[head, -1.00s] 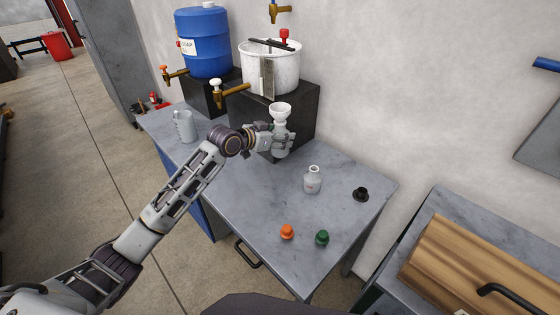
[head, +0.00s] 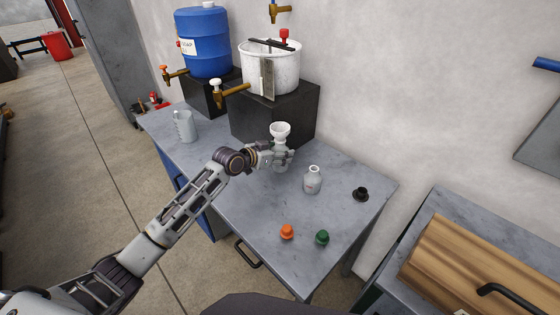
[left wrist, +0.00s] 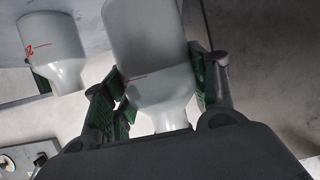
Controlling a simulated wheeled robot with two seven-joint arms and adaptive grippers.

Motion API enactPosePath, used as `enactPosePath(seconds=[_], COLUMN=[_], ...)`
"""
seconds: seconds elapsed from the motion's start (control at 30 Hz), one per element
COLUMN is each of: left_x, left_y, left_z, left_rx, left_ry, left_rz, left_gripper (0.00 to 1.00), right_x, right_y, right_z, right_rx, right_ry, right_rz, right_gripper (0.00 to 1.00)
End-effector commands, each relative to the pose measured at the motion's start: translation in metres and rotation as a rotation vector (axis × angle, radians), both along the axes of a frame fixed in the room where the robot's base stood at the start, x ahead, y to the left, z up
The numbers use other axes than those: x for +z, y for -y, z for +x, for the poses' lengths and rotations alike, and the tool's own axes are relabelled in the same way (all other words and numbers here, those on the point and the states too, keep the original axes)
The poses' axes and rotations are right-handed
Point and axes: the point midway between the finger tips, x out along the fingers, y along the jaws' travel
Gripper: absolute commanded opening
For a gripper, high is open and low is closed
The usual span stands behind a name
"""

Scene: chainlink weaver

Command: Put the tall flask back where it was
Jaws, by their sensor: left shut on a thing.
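The tall flask (head: 282,166) is pale and translucent, with a white funnel-shaped top (head: 280,129). My left gripper (head: 281,155) is shut around it, and it stays upright at the back of the grey table. I cannot tell whether its base touches the tabletop. In the left wrist view the flask (left wrist: 150,45) is between the green-padded fingers of my left gripper (left wrist: 160,92). A shorter flask (head: 312,180) with a red mark stands to its right, apart from it; it also shows in the left wrist view (left wrist: 55,45). My right gripper is out of view.
A white pot (head: 272,70) and blue soap barrel (head: 203,45), with taps, stand on dark blocks behind. A jug (head: 185,127) is left on the table (head: 245,205). Orange (head: 287,231), green (head: 322,237) and black (head: 361,194) caps lie right. The middle is clear.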

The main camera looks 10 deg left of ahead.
Motion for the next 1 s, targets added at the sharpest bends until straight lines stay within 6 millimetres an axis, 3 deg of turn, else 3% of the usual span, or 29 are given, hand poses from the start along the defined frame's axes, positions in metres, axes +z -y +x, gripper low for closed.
enactPosePath(seconds=[0.33,0.87,0.9,1.0], left_x=[-0.033,-0.040,-0.041,-0.041], left_y=[0.000,0.000,0.000,0.000], left_z=[0.000,0.000,0.000,0.000], left_rx=[0.000,0.001,0.000,0.000], left_ry=[0.002,0.003,-0.001,-0.001], left_rz=[-0.001,-0.001,0.001,0.001], left_gripper=[0.16,0.16,0.61,0.74], right_x=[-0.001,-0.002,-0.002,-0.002], right_y=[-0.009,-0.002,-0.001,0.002], right_z=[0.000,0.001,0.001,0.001], right_rx=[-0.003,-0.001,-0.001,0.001], right_ry=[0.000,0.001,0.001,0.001], right_rz=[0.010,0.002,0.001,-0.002], right_gripper=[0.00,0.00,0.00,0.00])
